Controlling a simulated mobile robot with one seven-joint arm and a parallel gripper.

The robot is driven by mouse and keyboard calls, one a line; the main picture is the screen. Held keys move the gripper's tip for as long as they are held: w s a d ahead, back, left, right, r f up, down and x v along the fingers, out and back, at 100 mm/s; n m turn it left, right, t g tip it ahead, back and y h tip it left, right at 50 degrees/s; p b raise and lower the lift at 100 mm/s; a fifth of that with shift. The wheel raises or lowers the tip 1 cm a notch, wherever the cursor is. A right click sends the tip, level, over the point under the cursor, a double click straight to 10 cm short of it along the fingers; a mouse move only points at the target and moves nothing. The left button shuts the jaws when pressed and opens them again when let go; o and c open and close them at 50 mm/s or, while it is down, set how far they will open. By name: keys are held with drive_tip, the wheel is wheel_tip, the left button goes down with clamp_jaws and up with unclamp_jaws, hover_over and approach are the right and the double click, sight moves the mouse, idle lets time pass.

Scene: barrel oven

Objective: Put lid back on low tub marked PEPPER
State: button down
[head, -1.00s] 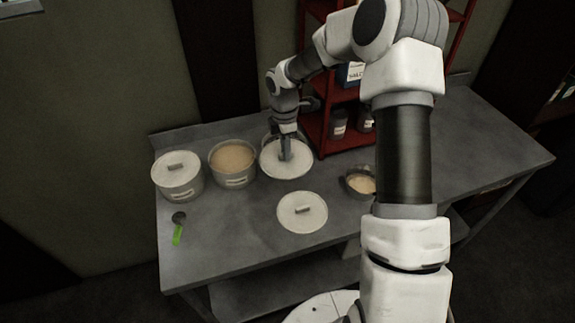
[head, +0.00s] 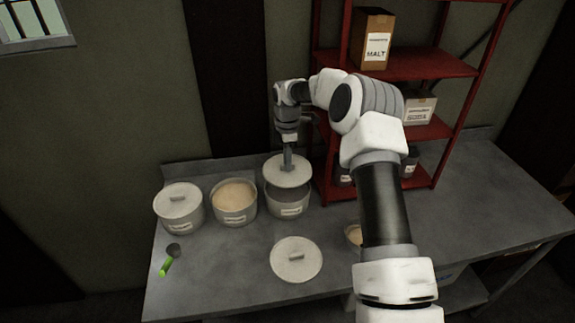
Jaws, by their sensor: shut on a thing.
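My gripper (head: 288,162) is shut on the handle of a round pale lid (head: 273,176). This lid is held roughly level, above and apart from the third tub (head: 288,209), whose grey inside shows below it. A second pale lid (head: 296,270) lies flat on the table in front, handle up. The middle tub (head: 235,215) stands uncovered, with tan contents. The left tub (head: 180,222) has its lid on. The labels on the tubs are too small to read, so I cannot tell which says PEPPER.
A green-handled scoop (head: 168,266) lies on the grey table (head: 215,275) at the left. A small bowl (head: 353,235) is partly hidden behind my arm. A red shelf (head: 405,65) with a MALT box (head: 375,45) stands behind. The table's front left is mostly clear.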

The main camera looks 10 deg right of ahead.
drive_tip(key=shift+f+b, duration=1.85)
drive_tip(key=shift+f, duration=1.35)
drive_tip(key=shift+f, duration=0.15)
drive_tip(key=shift+c, duration=1.7)
unclamp_jaws()
drive_tip(key=shift+r+p, duration=2)
drive_tip(key=shift+r, duration=1.55)
clamp_jaws()
